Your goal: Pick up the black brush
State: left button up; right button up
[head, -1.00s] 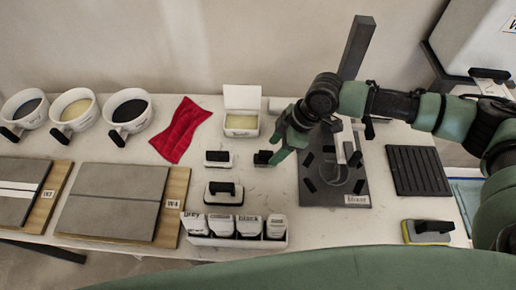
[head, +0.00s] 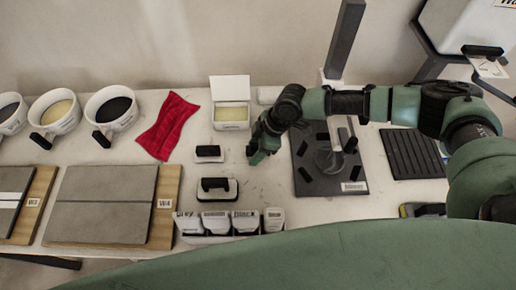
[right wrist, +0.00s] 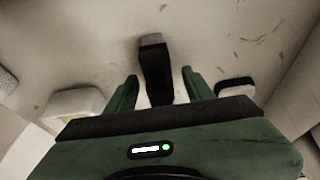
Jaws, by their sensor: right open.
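The black brush (right wrist: 155,70) shows in the right wrist view as a dark upright handle between my right gripper's two green fingers. A gap shows on each side of it, so the fingers are around it but apart from it. In the head view my right gripper (head: 257,153) is low over the table, right of the white-based tools, and hides the brush. My right gripper is open. My left gripper is not in view.
Two black-handled white tools (head: 208,153) (head: 219,189) stand left of my right gripper. A dark board (head: 330,180) lies to its right, a white open box (head: 231,115) behind, and a rack of labelled containers (head: 232,222) in front. A red cloth (head: 167,125) lies further left.

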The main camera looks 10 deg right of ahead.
jog(key=shift+a+f, duration=0.1)
jog(key=shift+f, duration=0.2)
grip_shut()
jog(key=shift+r, duration=0.15)
